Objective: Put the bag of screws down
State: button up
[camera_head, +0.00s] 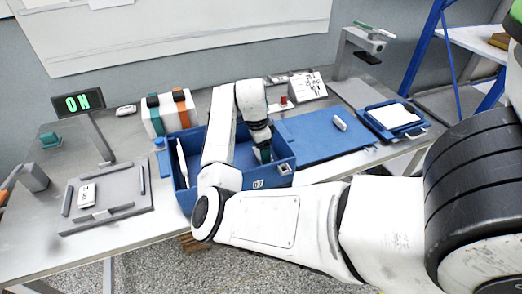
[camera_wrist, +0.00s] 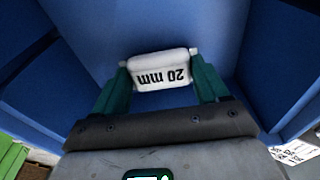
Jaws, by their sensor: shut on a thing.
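The bag of screws (camera_wrist: 161,68) is a small white pouch marked "20 mm", upside down in the wrist view. My gripper (camera_wrist: 160,60) has its green fingers shut on the two sides of the bag. In the head view my gripper (camera_head: 264,153) reaches down inside a blue bin (camera_head: 240,188), towards its right end. Blue bin walls and floor surround the bag in the wrist view. I cannot tell whether the bag touches the floor. The bag is hidden in the head view.
A white sheet (camera_head: 182,163) stands at the bin's left end. Right of the bin are a blue mat (camera_head: 305,145) with a small white object (camera_head: 340,123) and a blue tray (camera_head: 420,130). A grey fixture (camera_head: 125,190) and a lit "ON" display (camera_head: 78,103) are left.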

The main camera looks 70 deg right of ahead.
aim_at(257, 153)
jog(key=shift+f, duration=0.55)
jog(key=shift+f, duration=0.2)
jog(key=o, duration=1.1)
jog(key=r, duration=0.8)
jog(key=w+a+r, duration=0.1)
jog(key=r, duration=0.3)
jog(key=shift+r+b, duration=0.2)
jog(key=shift+b, duration=0.1)
